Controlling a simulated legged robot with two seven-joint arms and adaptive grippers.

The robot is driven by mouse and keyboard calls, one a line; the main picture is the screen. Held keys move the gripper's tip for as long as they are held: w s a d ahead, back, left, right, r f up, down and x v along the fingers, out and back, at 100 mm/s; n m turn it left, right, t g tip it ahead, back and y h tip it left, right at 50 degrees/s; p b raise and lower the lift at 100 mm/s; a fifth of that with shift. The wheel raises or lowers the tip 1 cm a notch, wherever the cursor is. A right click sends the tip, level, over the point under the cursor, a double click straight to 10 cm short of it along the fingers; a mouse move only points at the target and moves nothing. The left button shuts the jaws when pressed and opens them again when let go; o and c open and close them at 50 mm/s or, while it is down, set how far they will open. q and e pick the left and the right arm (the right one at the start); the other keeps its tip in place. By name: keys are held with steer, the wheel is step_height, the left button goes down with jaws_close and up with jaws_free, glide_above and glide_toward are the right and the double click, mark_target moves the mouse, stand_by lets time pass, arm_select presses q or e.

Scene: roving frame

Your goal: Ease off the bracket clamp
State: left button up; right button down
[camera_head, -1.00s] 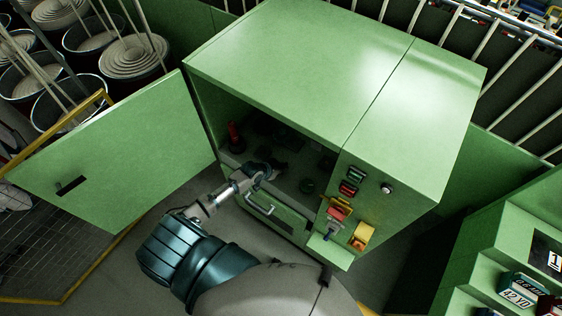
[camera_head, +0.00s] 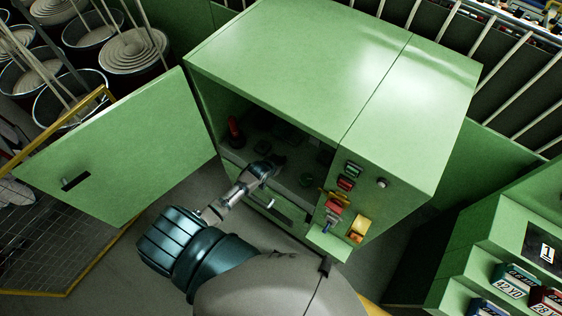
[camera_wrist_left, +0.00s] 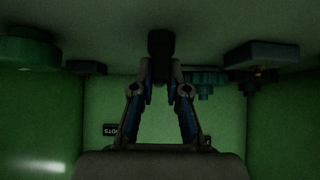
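My left gripper (camera_head: 268,166) reaches through the open front of the green machine cabinet (camera_head: 290,60), low over its inner floor. In the left wrist view the two fingers (camera_wrist_left: 161,82) converge on a dark block-like piece (camera_wrist_left: 160,42), which appears to be the bracket clamp. The fingertips lie at both sides of it and look closed on it. The head view hides most of this piece behind the gripper. My right gripper is not in view.
The cabinet door (camera_head: 125,150) stands open at the left. A red handle (camera_head: 234,128) stands inside the cabinet at the left. Dark green round parts (camera_wrist_left: 203,80) sit beside the fingers.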

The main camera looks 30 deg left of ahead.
arm_select(q)
steer(key=o, duration=0.3)
steer(key=shift+w+f, duration=0.1)
steer(key=shift+o, duration=0.2)
steer(key=v, duration=1.2)
steer(key=shift+f, duration=0.2)
steer(key=s+f+g+b, duration=0.15)
steer(key=s+f, duration=0.25)
steer(key=f, duration=0.6)
steer(key=s+f+g+y+b, duration=0.15)
steer(key=s+f, duration=0.25)
steer(key=f, duration=0.5)
steer(key=s+f+g+h+b, duration=0.15)
steer(key=s+f, duration=0.35)
steer(key=f, duration=0.5)
steer(key=s+d+f+g+b, duration=0.1)
steer(key=s+d+f+b, duration=0.1)
steer(key=s+f, duration=0.7)
steer(key=s+d+f+m+g+b, duration=0.1)
steer(key=s+d+f+g+b, duration=0.1)
steer(key=s+f, duration=0.7)
steer(key=s+d+b, duration=0.1)
steer(key=s+d, duration=0.1)
steer(key=s, duration=0.5)
steer(key=shift+d+f+m+y, duration=0.2)
steer(key=shift+d+m+y, duration=0.1)
steer(key=shift+d, duration=0.05)
